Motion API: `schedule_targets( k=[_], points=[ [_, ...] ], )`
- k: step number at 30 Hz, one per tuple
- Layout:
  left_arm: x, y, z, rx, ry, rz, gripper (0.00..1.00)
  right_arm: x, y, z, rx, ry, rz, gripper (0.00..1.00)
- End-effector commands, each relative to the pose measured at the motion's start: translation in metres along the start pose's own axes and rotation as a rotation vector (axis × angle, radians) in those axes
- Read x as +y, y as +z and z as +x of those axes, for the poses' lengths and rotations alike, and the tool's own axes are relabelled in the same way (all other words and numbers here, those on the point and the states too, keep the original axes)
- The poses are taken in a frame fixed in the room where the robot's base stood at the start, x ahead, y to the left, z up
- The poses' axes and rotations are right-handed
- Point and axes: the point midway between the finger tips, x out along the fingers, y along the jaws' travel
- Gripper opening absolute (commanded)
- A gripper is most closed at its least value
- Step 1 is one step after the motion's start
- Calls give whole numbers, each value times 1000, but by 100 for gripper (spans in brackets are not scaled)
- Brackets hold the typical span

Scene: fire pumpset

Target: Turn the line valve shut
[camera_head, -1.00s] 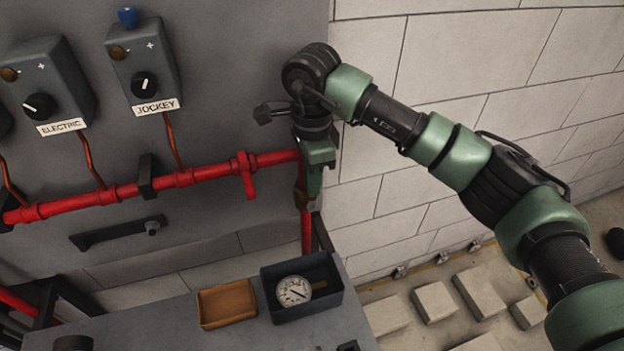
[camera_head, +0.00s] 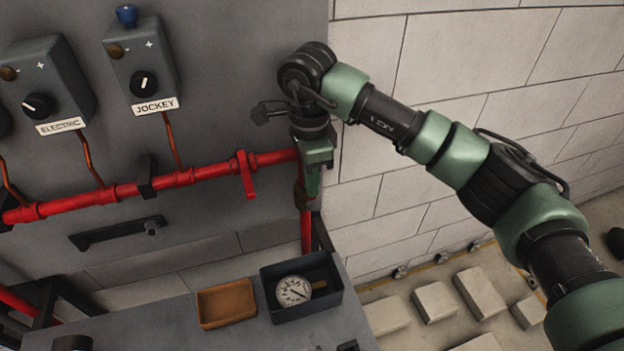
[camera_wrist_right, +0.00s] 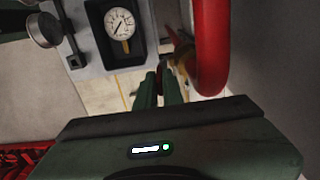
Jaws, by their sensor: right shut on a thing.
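A brass-coloured valve (camera_head: 299,194) sits on the red pipe where it turns down at the panel's right edge, mostly hidden behind my right gripper (camera_head: 311,196). The gripper points downward there. In the right wrist view its green fingers (camera_wrist_right: 162,78) are close together, shut on a small part of the valve. The valve's brass body and a red piece (camera_wrist_right: 175,40) show beside the fingertips, left of the thick red pipe (camera_wrist_right: 210,50). The exact grip and the handle's angle are hard to see. My left gripper is in neither view.
The horizontal red pipe (camera_head: 190,177) with a hanging red lever (camera_head: 247,178) runs along the grey panel. Below, a bench holds a brown tray (camera_head: 226,320) and a dark tray (camera_head: 318,310) with a pressure gauge (camera_head: 293,291). A block wall (camera_head: 440,60) stands right.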

Motion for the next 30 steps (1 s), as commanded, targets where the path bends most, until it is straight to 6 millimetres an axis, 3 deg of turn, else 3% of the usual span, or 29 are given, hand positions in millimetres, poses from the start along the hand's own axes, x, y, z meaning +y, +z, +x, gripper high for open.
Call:
schedule_targets(
  k=[9,23,24,25,30],
  points=[
    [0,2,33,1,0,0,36,-1,29,5,282,-8,-4,0],
    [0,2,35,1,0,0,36,-1,34,4,355,-5,0,0],
    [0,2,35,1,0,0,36,-1,34,4,355,-5,0,19],
    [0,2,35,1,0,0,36,-1,34,4,355,-5,0,28],
    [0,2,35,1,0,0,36,0,34,5,355,-4,0,30]
  ],
)
